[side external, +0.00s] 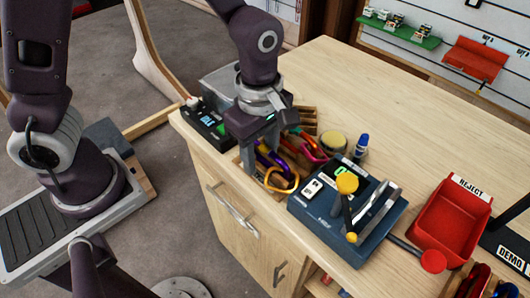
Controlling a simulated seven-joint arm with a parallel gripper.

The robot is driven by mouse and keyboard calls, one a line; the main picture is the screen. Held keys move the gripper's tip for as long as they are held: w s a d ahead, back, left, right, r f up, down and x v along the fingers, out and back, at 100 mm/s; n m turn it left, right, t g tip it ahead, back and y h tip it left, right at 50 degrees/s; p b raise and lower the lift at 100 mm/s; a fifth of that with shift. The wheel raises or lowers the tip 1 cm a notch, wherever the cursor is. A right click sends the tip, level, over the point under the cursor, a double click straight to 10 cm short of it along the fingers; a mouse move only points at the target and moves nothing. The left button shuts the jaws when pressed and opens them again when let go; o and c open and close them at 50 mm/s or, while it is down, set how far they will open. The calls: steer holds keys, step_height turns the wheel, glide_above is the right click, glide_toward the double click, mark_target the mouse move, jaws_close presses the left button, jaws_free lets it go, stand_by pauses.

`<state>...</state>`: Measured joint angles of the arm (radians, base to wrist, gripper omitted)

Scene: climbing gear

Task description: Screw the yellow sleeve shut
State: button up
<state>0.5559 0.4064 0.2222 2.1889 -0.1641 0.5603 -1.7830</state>
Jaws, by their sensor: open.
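My gripper (258,160) points down over the carabiners at the near left part of the bench. Its jaws are open, and the fingertips are partly hidden among the gear. A yellow-orange carabiner (281,181) lies just right of the fingers. A purple one (272,158) and a pink-red one (313,152) lie close by. I cannot make out a yellow sleeve on any carabiner from here. A dark blue fixture (322,222) to the right carries a yellow knob (346,184) and silver bars (380,208).
A red reject bin (445,222) stands right of the fixture. A blue-capped bottle (361,146) and a round tan pad (333,142) stand behind the fixture. The far bench top is clear.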

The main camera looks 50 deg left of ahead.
mark_target(266, 147)
steer(key=shift+r, duration=1.35)
steer(key=shift+w, duration=0.7)
steer(key=shift+f, duration=0.1)
steer(key=shift+f, duration=1.3)
steer(key=shift+s, duration=0.75)
